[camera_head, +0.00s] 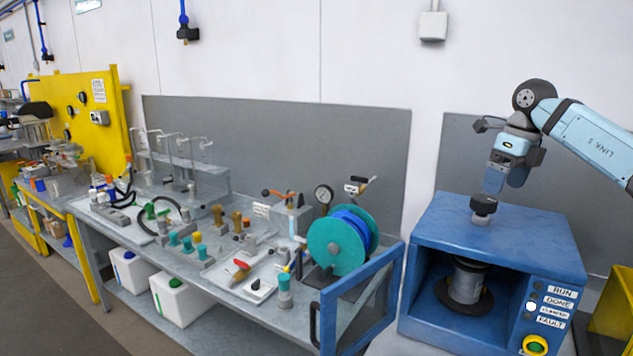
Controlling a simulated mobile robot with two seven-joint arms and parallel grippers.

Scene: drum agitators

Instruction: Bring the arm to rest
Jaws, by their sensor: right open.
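My right arm (590,137) comes in from the right edge, light blue with dark joints. My right gripper (507,182) points down above the blue agitator box (500,228), with its blue fingers just over and behind a black knob (484,205) on the box's top. It is open, and no object shows between the fingers. I cannot tell whether a finger touches the knob. The box's blue-framed door (355,307) stands open to the left. Inside the box a grey metal can (466,283) stands upright on a dark base. My left gripper does not show.
A metal bench (150,215) left of the box carries many small tools and fittings, plus a teal reel (338,243) with blue hose. White containers (180,300) stand on its lower shelf. A button panel (545,310) is on the box's front right. The wall above is mostly clear.

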